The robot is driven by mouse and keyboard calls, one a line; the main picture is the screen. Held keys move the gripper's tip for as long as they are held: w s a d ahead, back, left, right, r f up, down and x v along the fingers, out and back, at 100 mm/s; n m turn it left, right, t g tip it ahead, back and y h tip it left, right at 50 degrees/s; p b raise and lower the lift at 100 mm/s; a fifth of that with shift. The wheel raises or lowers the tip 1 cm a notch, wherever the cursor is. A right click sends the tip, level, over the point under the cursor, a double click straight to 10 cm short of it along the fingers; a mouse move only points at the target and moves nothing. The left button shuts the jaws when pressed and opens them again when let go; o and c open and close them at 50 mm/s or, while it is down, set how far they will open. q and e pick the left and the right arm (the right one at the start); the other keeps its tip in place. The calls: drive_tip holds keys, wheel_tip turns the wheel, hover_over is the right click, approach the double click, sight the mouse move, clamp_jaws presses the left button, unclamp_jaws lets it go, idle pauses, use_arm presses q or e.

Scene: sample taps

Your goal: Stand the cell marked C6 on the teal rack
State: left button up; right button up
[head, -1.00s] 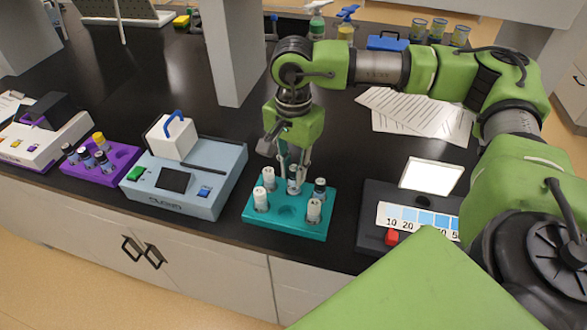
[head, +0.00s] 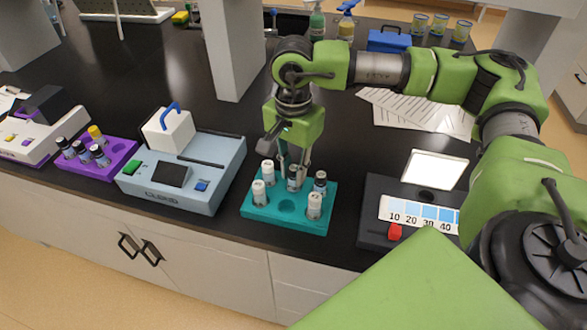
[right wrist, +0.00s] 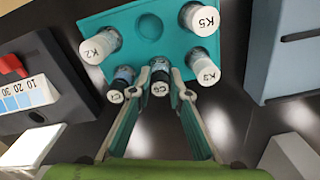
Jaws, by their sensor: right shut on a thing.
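The teal rack (head: 258,213) stands near the front edge of the bench. My right gripper (head: 293,180) points down over its back row and is shut on the cell marked C6 (right wrist: 159,89). C6 is upright at the back middle place of the rack, its cap about level with its neighbours; I cannot tell whether its foot rests on the rack. K2 (right wrist: 98,47), K5 (right wrist: 204,19), another K cell (right wrist: 206,75) and a cell with a partly hidden mark (right wrist: 116,96) stand around it. The front middle hole (right wrist: 150,26) is empty. My left gripper is out of view.
A grey-blue device (head: 205,180) stands left of the rack, with a purple rack (head: 120,157) of cells beyond it. A dark device with a blue scale (head: 418,213) and red button is close on the right. Papers (head: 420,115) lie behind.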

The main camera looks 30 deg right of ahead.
drive_tip(key=o, duration=0.9)
drive_tip(key=shift+o, duration=0.5)
drive_tip(key=o, duration=0.6)
drive_tip(key=shift+r+p, duration=1.95)
drive_tip(key=shift+r, duration=1.55)
